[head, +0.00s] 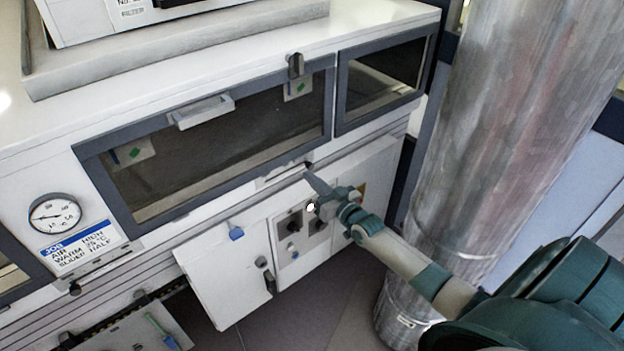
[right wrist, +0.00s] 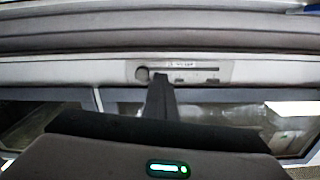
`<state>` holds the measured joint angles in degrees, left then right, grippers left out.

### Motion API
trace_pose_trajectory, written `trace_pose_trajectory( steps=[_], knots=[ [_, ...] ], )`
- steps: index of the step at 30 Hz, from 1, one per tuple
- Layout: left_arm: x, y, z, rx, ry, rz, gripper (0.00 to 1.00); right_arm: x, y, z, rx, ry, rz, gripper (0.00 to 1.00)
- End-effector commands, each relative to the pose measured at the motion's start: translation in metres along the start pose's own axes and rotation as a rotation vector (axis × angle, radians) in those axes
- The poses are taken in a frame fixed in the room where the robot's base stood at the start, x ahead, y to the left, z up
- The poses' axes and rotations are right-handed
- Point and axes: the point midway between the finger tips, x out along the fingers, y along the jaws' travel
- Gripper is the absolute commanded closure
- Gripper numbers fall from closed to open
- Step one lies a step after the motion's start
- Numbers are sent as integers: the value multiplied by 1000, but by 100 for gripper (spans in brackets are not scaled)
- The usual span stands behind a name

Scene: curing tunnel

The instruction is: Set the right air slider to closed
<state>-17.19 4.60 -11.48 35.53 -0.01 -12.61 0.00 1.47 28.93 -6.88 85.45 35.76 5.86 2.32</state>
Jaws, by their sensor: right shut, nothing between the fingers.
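The right air slider's pale plate (head: 280,174) is on the front rail just below the wide window. In the right wrist view the plate (right wrist: 205,70) shows a dark slot with small marks, and a round grey knob (right wrist: 142,74) sits at the slot's left end. My right gripper (head: 312,178) is shut and empty, its tips close to the plate's right end. In the right wrist view the shut fingers (right wrist: 160,80) overlap the plate's edge just right of the knob. I cannot tell whether they touch the knob. My left gripper is not in view.
A dial gauge (head: 55,213) and a job card (head: 80,248) are at the left. An open white door (head: 215,275) and a panel with dark knobs (head: 292,225) are below the rail. A large metal duct (head: 500,130) stands at the right, close to my right arm.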

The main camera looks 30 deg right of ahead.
Motion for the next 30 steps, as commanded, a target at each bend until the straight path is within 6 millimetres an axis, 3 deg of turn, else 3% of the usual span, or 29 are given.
trace_pose_trajectory(
  steps=[25, 26, 30],
  knots=[
    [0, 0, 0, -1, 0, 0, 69, 0, 0, 0, 0, 0, 0, 100],
    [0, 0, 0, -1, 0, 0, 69, 0, 0, 0, 0, 0, 0, 97],
    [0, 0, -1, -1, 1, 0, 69, 0, 0, 0, 0, 0, 0, 64]
  ],
)
